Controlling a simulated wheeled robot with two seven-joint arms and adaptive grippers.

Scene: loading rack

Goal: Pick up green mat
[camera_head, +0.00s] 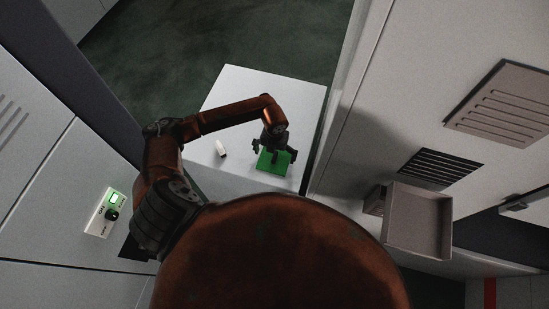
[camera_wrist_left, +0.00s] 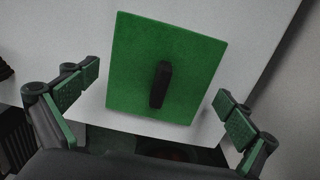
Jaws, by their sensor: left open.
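The green mat (camera_head: 283,163) lies on the white table below my left gripper. In the left wrist view, the mat (camera_wrist_left: 140,45) is a flat green square, slightly turned, with a small dark upright block or handle (camera_wrist_left: 160,85) near its middle. My left gripper (camera_head: 272,150) is open over the mat. In the wrist view, the fingers of the left gripper (camera_wrist_left: 156,88) stand apart on either side of the dark piece, with nothing held between them. The gripper hides part of the mat in the head view. My right gripper is not in view.
A small white object (camera_head: 221,149) lies on the white table (camera_head: 240,85), left of the mat. The table's far part is clear. A wall with vents stands on the right, with a grey open tray (camera_head: 418,220) by it. A panel with a knob (camera_head: 112,213) is on the left.

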